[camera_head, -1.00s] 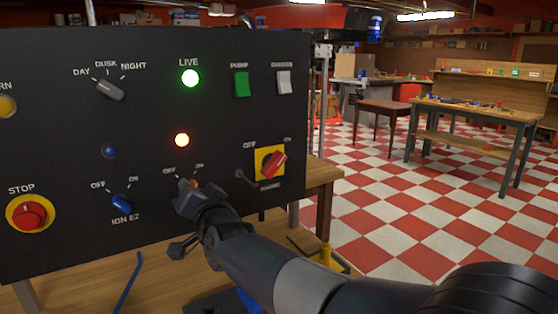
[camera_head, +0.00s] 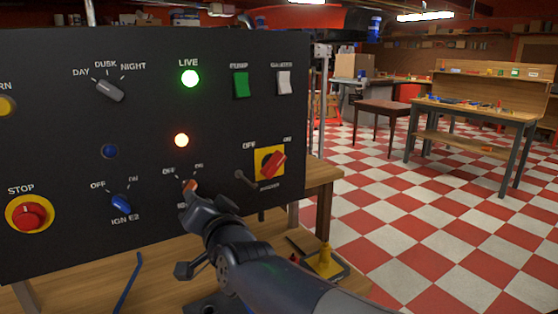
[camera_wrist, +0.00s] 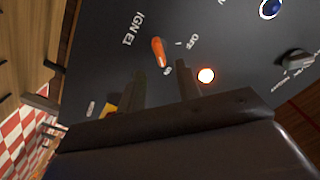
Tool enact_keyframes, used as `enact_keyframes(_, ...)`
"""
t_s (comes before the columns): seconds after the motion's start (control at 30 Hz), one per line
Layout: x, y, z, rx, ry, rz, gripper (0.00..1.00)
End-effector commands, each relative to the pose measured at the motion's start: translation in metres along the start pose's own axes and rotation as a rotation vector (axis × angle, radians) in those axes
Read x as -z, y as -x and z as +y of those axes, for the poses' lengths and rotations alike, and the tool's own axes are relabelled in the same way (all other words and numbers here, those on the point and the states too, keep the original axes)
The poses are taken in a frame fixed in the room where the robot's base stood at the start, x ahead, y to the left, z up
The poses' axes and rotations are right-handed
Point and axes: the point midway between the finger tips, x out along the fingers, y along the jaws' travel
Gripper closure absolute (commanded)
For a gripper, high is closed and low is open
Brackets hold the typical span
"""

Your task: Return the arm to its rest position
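My gripper (camera_head: 192,203) is in front of the black control panel (camera_head: 50,100), just below the orange knob (camera_head: 190,187) with OFF and ON marks. In the wrist view the two fingers of my gripper (camera_wrist: 160,85) stand apart with nothing between them. The orange knob (camera_wrist: 159,52) is beyond the fingertips, apart from them, beside the label IGN E1. My arm reaches in from the lower right and hides part of the panel's lower edge and the label under the knob.
A blue IGN E2 knob (camera_head: 121,203) and a red STOP button (camera_head: 31,214) are to the left. A red rotary switch (camera_head: 272,164) and a small toggle (camera_head: 244,178) are to the right. A wooden table (camera_head: 315,185) stands behind the panel. The checkered floor at right is open.

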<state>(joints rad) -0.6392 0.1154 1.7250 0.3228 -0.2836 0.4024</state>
Motion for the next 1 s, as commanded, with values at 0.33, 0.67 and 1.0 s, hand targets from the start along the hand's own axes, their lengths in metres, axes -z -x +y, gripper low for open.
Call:
enact_keyframes(0.33, -0.001, 0.042, 0.001, -0.002, 0.0, 0.0, 0.67)
enact_keyframes(0.67, -0.001, -0.013, 0.001, -0.001, 0.0, -0.001, 0.67)
enact_keyframes(1.0, 0.003, -0.062, -0.002, -0.002, 0.027, -0.001, 0.67)
